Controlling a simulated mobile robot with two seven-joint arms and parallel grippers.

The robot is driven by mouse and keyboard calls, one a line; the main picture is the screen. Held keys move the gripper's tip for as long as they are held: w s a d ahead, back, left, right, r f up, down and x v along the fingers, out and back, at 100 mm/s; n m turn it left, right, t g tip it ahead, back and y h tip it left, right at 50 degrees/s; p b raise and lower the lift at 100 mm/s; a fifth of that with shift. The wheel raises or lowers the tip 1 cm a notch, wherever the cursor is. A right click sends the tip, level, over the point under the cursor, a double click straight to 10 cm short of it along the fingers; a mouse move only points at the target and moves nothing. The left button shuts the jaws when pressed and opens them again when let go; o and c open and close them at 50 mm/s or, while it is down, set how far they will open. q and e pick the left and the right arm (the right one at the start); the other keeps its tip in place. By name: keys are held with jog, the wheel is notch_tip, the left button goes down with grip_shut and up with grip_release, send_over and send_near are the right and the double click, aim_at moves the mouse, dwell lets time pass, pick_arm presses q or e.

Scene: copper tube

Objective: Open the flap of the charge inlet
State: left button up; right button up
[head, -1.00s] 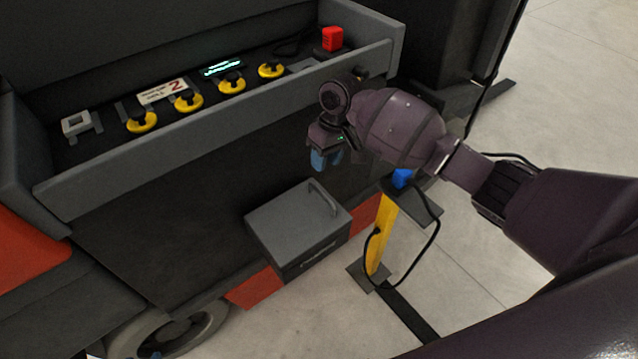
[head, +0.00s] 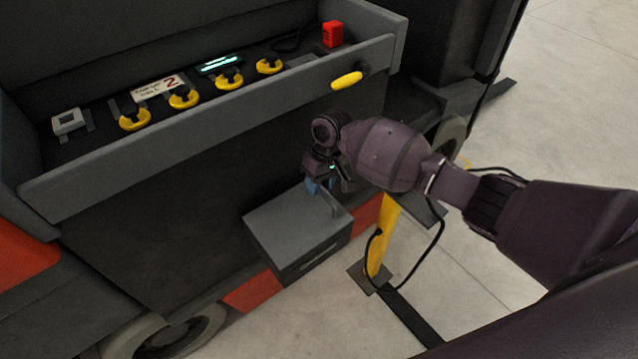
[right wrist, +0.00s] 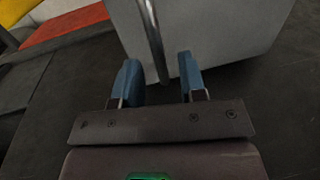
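The charge inlet is a grey box (head: 290,228) low on the dark vehicle's side, with its top flap lying shut. A thin curved handle (head: 334,203) stands on the flap and is partly hidden by my gripper. It also shows as a grey metal bar (right wrist: 152,38) in the right wrist view. My right gripper (head: 319,188) is just above the flap, at the handle. In the right wrist view its blue fingers (right wrist: 161,80) are apart, with the bar's end between them; contact cannot be told. My left gripper is not in view.
A panel shelf above carries yellow knobs (head: 229,80) and a red block (head: 333,34); a yellow handle (head: 347,80) is on its front wall. A yellow post (head: 383,235) with a black cable stands right of the box.

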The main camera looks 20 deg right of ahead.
jog(key=shift+f, duration=0.1)
grip_shut()
dwell(0.4)
